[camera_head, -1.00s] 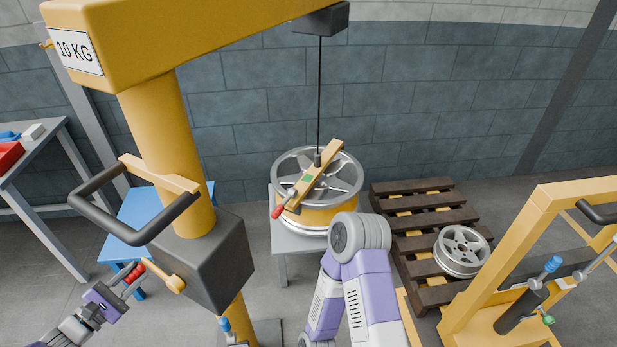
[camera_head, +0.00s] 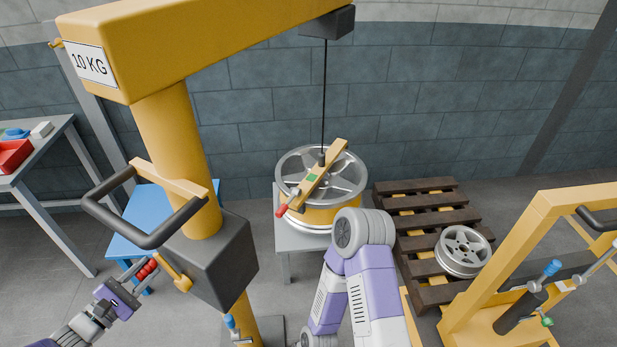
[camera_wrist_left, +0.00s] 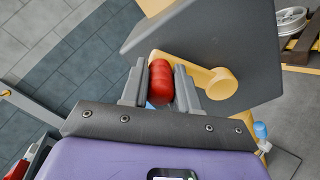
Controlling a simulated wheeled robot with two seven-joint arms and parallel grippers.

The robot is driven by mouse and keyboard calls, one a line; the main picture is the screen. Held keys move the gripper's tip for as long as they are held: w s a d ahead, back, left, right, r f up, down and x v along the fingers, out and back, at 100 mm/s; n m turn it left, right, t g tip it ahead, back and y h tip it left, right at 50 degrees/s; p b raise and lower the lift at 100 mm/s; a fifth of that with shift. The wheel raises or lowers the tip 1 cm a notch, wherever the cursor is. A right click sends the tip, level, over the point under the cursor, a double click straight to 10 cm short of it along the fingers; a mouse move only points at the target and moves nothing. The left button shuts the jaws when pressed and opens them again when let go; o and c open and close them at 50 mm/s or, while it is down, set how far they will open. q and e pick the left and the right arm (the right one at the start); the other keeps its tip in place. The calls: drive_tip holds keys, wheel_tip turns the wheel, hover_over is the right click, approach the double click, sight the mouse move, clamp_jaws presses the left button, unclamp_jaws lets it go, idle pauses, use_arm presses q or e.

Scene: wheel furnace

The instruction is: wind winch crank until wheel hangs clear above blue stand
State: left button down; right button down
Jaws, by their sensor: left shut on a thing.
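My left gripper (camera_head: 140,271) is shut on the red crank grip (camera_head: 147,268); the wrist view also shows the red grip (camera_wrist_left: 161,82) between both fingers. The yellow crank arm (camera_head: 176,273) joins the dark winch box (camera_head: 225,262) on the yellow column. A silver spoked wheel (camera_head: 352,167) with a yellow lower band lies flat over a grey table (camera_head: 290,236). A yellow lifting bar (camera_head: 330,168) crosses its top, and a taut-looking cable (camera_head: 324,95) runs up to the boom. Any gap under the wheel cannot be told. The blue stand (camera_head: 124,247) is partly hidden behind the column. My right gripper is out of view.
My purple-and-white arm blocks the middle foreground. A wooden pallet (camera_head: 415,213) with a smaller wheel (camera_head: 463,250) is to the right, beside a yellow frame (camera_head: 520,250). A grey bench (camera_head: 38,155) with a red bin (camera_head: 14,155) is at far left. A black handlebar (camera_head: 117,235) projects from the column.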

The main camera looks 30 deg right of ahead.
use_arm(q)
drive_tip(key=s+d, duration=0.1)
drive_tip(key=s+d+r, duration=0.1)
drive_tip(key=s, duration=0.1)
drive_tip(key=s+d, duration=0.1)
drive_tip(key=shift+s+d+r, duration=0.1)
drive_tip(key=shift+s+r, duration=0.05)
drive_tip(key=shift+r, duration=0.1)
drive_tip(key=shift+s+f, duration=0.1)
drive_tip(key=s+d, duration=0.1)
drive_tip(key=s+d+f+b, duration=0.1)
drive_tip(key=s, duration=0.1)
drive_tip(key=s+d+b, duration=0.1)
drive_tip(key=shift+s+f, duration=0.15)
drive_tip(key=shift+f, duration=0.15)
drive_tip(key=s+f+b, duration=0.1)
drive_tip(key=s+d+f+b, duration=0.1)
drive_tip(key=f+b, duration=0.1)
drive_tip(key=s+d+f+b, duration=0.1)
drive_tip(key=b, duration=0.1)
drive_tip(key=shift+f, duration=0.25)
idle(0.4)
